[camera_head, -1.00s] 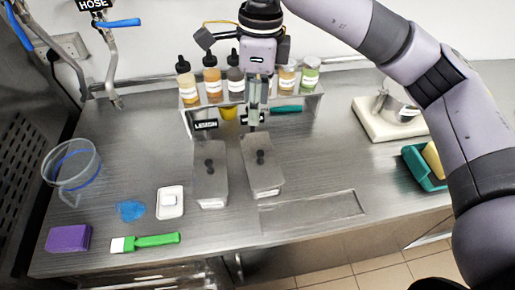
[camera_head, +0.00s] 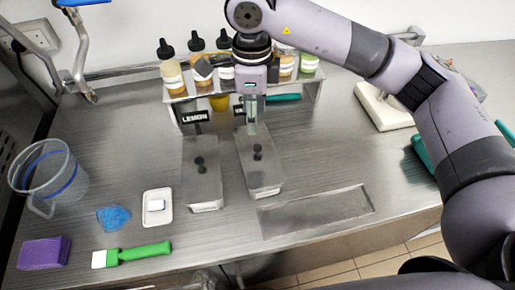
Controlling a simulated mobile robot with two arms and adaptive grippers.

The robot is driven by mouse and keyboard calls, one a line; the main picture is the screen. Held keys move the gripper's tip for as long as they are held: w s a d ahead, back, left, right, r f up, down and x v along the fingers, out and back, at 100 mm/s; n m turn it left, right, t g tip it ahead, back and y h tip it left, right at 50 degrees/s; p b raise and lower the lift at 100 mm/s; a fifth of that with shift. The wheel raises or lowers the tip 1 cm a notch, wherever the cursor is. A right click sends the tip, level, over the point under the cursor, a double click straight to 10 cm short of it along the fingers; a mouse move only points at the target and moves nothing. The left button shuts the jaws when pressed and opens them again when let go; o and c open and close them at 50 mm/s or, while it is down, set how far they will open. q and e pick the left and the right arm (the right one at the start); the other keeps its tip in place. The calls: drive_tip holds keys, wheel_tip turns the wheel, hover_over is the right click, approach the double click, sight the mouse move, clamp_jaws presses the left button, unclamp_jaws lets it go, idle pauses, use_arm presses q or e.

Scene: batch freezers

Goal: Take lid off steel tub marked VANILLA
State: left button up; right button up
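Two steel tubs stand side by side, each with a lid and a black knob. The left tub (camera_head: 202,180) stands in front of a sign reading LEMON (camera_head: 195,116). The right tub (camera_head: 262,178) has its own lid knob (camera_head: 258,152); the sign behind it is mostly hidden by my gripper. The tubs' front labels are too small to read, so I see no legible VANILLA. My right gripper (camera_head: 251,129) points down just behind and above the right tub's knob, apparently apart from it. Its fingers show edge-on, so their opening is unclear. My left gripper is out of view.
A rack (camera_head: 318,90) with several bottles and jars stands behind the tubs. To the left are a clear jug (camera_head: 62,180), purple sponge (camera_head: 44,252), blue cloth (camera_head: 114,218), white dish (camera_head: 157,207) and green brush (camera_head: 140,252). A recessed panel (camera_head: 318,209) lies clear at right.

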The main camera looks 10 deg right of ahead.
drive_tip(key=p, duration=0.2)
hover_over(257, 147)
drive_tip(key=f, duration=0.4)
drive_tip(key=a+f, duration=0.1)
drive_tip(key=f, duration=0.1)
drive_tip(key=shift+s+f, duration=0.15)
drive_tip(key=shift+f, duration=0.05)
drive_tip(key=shift+d+f, duration=0.15)
drive_tip(key=shift+f, duration=0.05)
drive_tip(key=f+p, duration=0.1)
drive_tip(key=f, duration=0.1)
drive_tip(key=d+f+p, duration=0.1)
drive_tip(key=f+p, duration=0.1)
drive_tip(key=shift+w+f, duration=0.15)
drive_tip(key=shift+w, duration=0.05)
drive_tip(key=shift+a+f, duration=0.1)
drive_tip(key=shift+f, duration=0.2)
drive_tip(key=shift+c, duration=0.2)
clamp_jaws()
